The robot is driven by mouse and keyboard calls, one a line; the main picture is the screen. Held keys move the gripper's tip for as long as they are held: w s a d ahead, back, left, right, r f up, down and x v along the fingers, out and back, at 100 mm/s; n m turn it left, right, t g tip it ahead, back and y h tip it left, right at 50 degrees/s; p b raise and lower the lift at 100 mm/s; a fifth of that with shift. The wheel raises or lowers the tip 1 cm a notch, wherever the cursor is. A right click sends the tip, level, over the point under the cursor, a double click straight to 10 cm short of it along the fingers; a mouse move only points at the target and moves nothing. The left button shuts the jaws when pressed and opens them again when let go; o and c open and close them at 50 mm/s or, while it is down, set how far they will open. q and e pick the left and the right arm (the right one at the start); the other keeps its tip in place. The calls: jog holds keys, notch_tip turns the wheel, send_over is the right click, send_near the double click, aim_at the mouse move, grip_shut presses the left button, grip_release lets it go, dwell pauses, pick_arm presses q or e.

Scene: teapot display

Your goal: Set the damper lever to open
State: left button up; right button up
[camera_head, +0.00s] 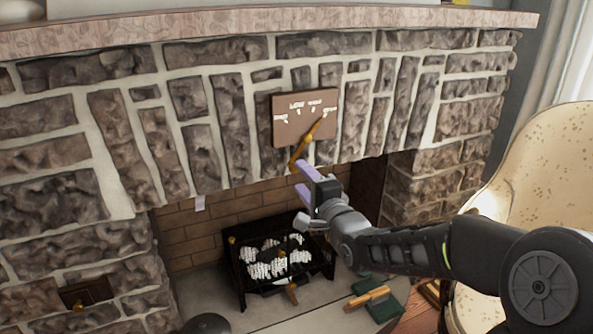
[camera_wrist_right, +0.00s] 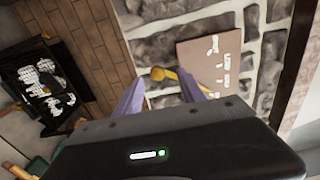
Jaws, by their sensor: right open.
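The damper lever (camera_head: 300,150) is a thin brass-yellow bar at a brown plate (camera_head: 285,132) with white markings on the stone fireplace front. It slants from the right part of the plate down and left past its lower edge. My right gripper (camera_head: 304,181), with purple fingers, is open just below the lever's lower end. In the right wrist view, the lever's rounded end (camera_wrist_right: 157,73) shows between the spread fingertips of that gripper (camera_wrist_right: 160,92); I cannot tell whether they touch. Part of the lever is hidden behind one finger there. My left gripper is not in view.
The stone mantel (camera_head: 230,22) runs above. A black fire grate (camera_head: 240,287) with white-grey logs stands in the firebox opening below. A dark green item with a wooden handle (camera_head: 367,298) lies on the hearth. A cream chair (camera_head: 540,160) stands at right.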

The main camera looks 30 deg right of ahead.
jog(key=shift+s, duration=0.4)
